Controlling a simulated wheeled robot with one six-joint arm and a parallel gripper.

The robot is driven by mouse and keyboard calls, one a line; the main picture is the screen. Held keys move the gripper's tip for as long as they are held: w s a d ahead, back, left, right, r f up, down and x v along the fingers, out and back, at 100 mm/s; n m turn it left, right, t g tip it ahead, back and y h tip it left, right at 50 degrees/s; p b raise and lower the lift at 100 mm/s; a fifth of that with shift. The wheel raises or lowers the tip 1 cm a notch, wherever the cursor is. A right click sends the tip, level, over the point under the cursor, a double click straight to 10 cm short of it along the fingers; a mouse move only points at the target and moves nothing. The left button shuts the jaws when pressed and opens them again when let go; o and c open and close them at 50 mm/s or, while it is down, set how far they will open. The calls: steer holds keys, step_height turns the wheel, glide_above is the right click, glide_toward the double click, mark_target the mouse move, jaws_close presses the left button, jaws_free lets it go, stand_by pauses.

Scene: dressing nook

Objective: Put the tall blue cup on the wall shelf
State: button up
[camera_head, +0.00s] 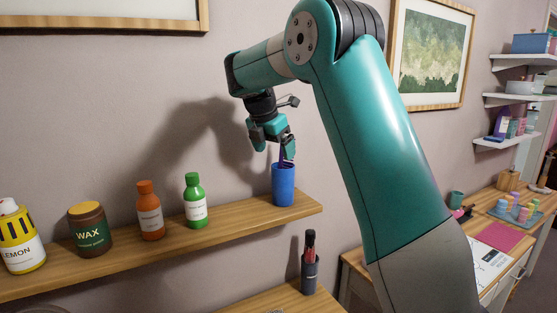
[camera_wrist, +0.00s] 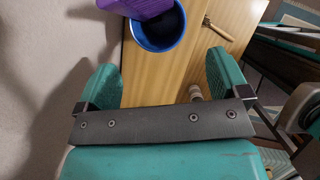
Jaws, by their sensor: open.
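The tall blue cup (camera_head: 284,186) stands upright on the wall shelf (camera_head: 240,220), near the shelf's right end. A purple item (camera_head: 282,155) sticks up out of the cup. My gripper (camera_head: 273,146) is just above the cup, pointing down, with its fingers apart and nothing held between them. In the wrist view, the blue cup (camera_wrist: 160,35) shows its open rim at the top, beyond the fingers, and the purple item (camera_wrist: 146,8) covers part of it. The cup's lower part is hidden there.
Left along the shelf stand a green bottle (camera_head: 195,203), an orange bottle (camera_head: 150,215), a wax jar (camera_head: 90,230) and a yellow lemon bottle (camera_head: 20,240). A dark holder (camera_head: 309,273) stands on the surface below. The shelf between cup and green bottle is free.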

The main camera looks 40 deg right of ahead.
steer(key=p+v, duration=0.1)
steer(key=v, duration=0.3)
steer(key=s+a+f+m+t+y, duration=0.1)
steer(key=s+a+f+m, duration=0.15)
steer(key=a, duration=0.45)
steer(key=s+a+f+m+y, duration=0.1)
steer(key=s+a+m+y, duration=0.1)
steer(key=s+a, duration=0.35)
steer(key=s+a+f+m+t+y, duration=0.1)
steer(key=s+a+m, duration=0.1)
steer(key=a, duration=0.6)
steer(key=s+a+f+m+g+y, duration=0.1)
steer(key=s+a+f+m+y, duration=0.15)
steer(key=s+a, duration=0.55)
steer(key=s+a+f+m+g+y, duration=0.25)
steer(key=s+a, duration=0.25)
steer(key=s, duration=0.6)
steer(key=shift+m+t, duration=0.45)
steer(key=shift+m, duration=0.1)
step_height(320, 180, down, 4)
steer(key=b, duration=0.5)
steer(key=shift+d+f, duration=0.15)
steer(key=shift+f, duration=0.05)
